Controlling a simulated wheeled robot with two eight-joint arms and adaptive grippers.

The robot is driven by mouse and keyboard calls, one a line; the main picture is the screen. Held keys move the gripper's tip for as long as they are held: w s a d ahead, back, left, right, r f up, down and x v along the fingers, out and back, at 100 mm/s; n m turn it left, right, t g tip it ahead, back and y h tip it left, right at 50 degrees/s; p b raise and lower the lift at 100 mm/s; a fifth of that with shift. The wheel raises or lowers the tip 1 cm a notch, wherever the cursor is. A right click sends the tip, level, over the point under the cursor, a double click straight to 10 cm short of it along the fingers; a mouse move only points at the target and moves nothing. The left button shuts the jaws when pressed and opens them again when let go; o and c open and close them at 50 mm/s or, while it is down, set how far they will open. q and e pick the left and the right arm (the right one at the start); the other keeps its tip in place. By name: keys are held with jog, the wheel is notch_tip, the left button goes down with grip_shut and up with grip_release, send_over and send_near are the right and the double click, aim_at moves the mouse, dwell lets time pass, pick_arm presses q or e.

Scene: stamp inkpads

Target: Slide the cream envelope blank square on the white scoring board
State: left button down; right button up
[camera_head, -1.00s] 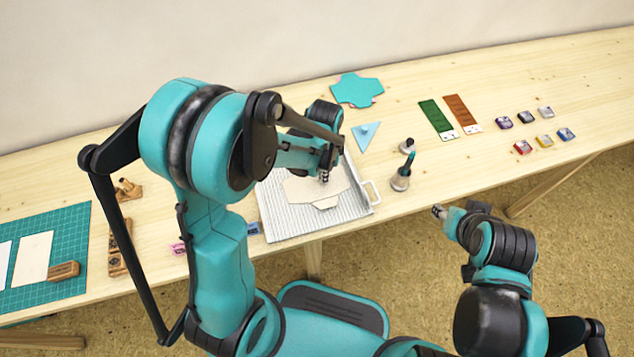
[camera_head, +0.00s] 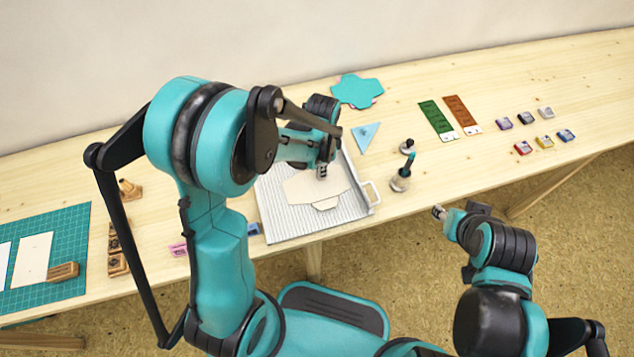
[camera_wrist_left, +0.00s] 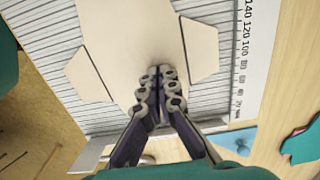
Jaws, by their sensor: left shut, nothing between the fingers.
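The cream envelope blank (camera_head: 305,190) lies flat on the ribbed white scoring board (camera_head: 275,226). One flap points toward the board's front edge. In the left wrist view the blank (camera_wrist_left: 120,35) and its side flaps lie over the ribs of the board (camera_wrist_left: 35,18); its near part is hidden by the fingers. My left gripper (camera_head: 322,171) is shut and empty, its tips over the blank (camera_wrist_left: 160,72); I cannot tell whether they touch it. My right gripper (camera_head: 438,211) is off the table's front edge, away from the board; its fingers are too small to read.
A blue triangle with a knob (camera_head: 366,133) and a teal sheet (camera_head: 358,91) lie behind the board. A stamp-like tool (camera_head: 402,172) stands to its right. Several inkpads (camera_head: 545,140) sit far right. A green cutting mat (camera_head: 70,225) is at left.

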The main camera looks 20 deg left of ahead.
pick_arm(q)
jog(key=shift+w+a, duration=0.1)
jog(key=shift+w, duration=0.05)
jog(key=shift+w+a+f, duration=0.1)
jog(key=shift+w+a, duration=0.35)
jog(key=shift+w, duration=0.15)
jog(key=shift+w+a, duration=0.15)
jog(key=shift+w, duration=0.1)
jog(key=shift+w+a, duration=0.45)
jog(key=shift+w, duration=0.3)
jog(key=shift+w+d+b, duration=0.3)
jog(key=shift+w+d, duration=0.05)
jog(key=shift+w, duration=0.5)
jog(key=shift+d, duration=0.1)
